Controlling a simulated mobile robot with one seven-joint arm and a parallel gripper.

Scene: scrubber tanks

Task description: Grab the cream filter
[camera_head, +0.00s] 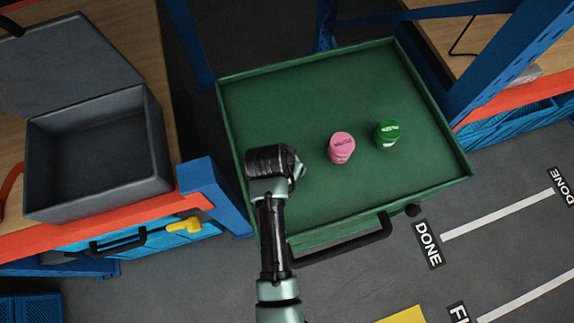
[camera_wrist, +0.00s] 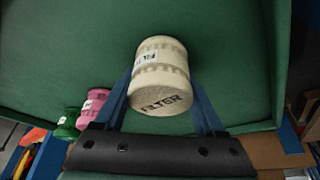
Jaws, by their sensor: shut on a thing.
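The cream filter (camera_wrist: 160,76) is a ribbed cylinder with "FILTER" lettering on its end. In the wrist view it sits between the two blue fingers of my gripper (camera_wrist: 162,105), which is shut on it. In the head view my gripper (camera_head: 297,170) is over the left part of the green tray (camera_head: 300,75), and my arm hides the cream filter. I cannot tell whether the filter still touches the tray floor.
A pink filter (camera_head: 341,147) and a green filter (camera_head: 388,134) stand to the right in the tray; they also show at the lower left of the wrist view. An open grey box (camera_head: 98,150) stands on the left workbench. The tray's rim and black handle (camera_head: 345,243) border the near side.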

